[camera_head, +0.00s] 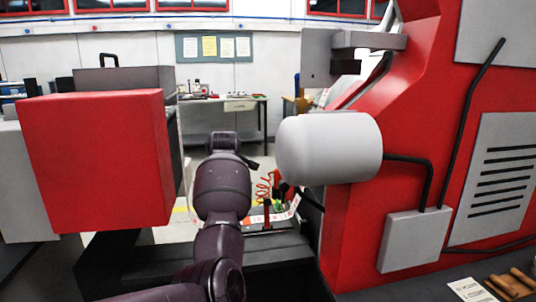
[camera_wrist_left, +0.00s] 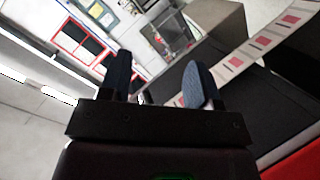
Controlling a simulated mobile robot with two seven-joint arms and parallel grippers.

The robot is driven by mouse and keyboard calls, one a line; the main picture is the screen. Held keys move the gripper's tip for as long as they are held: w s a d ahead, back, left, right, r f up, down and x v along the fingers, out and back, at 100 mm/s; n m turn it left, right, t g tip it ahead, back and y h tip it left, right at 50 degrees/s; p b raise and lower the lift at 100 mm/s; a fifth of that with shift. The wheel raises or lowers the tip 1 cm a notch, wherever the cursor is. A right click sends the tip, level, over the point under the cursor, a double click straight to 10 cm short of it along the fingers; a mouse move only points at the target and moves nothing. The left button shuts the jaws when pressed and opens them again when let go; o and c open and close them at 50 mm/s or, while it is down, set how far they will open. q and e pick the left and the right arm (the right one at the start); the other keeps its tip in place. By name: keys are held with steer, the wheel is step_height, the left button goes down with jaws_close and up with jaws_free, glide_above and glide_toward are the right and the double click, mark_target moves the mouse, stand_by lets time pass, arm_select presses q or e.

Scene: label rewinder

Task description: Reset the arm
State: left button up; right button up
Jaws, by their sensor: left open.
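My left arm reaches forward in the middle of the head view, and its own links hide the gripper there. In the left wrist view my left gripper (camera_wrist_left: 157,80) shows two dark fingers spread apart with nothing between them. A white label strip with red-pink squares (camera_wrist_left: 263,43) runs diagonally at the right of that view, apart from the fingers. A piece of the strip (camera_head: 286,220) also shows in the head view, right of my arm. The red label machine (camera_head: 350,225) with a grey cylinder (camera_head: 330,148) stands to the right of the arm. My right gripper is not in view.
A large red box-shaped part (camera_head: 98,160) stands left of my arm. A coiled red hose (camera_head: 263,188) hangs beside the wrist. Wooden-handled tools (camera_head: 512,283) lie at the lower right. A workbench (camera_head: 230,103) stands at the back.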

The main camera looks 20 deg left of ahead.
arm_select(q)
step_height(320, 180, up, 10)
steer(key=s+d+m+t, duration=0.1)
steer(key=d+m+t, duration=0.2)
steer(key=m+t, duration=0.15)
steer(key=s+d+f+m+t, duration=0.2)
steer(key=s+m, duration=0.2)
steer(key=s+d+f+m+h+p, duration=0.25)
steer(key=s+d+f+m, duration=0.2)
steer(key=s+f, duration=0.75)
steer(key=s+d+f+m+h+p, duration=0.1)
steer(key=s+d+f+m+h, duration=0.35)
steer(key=s+f, duration=0.7)
steer(key=s+f+g+p, duration=0.1)
steer(key=s+f+g, duration=0.2)
steer(key=s+f, duration=0.7)
steer(key=s+d+f+g+p, duration=0.1)
steer(key=s+f+g, duration=0.3)
steer(key=s+f, duration=0.6)
steer(key=s+n, duration=0.1)
steer(key=s, duration=0.7)
steer(key=shift+s+d+f, duration=0.15)
steer(key=shift+s+f, duration=0.2)
steer(key=shift+s, duration=0.05)
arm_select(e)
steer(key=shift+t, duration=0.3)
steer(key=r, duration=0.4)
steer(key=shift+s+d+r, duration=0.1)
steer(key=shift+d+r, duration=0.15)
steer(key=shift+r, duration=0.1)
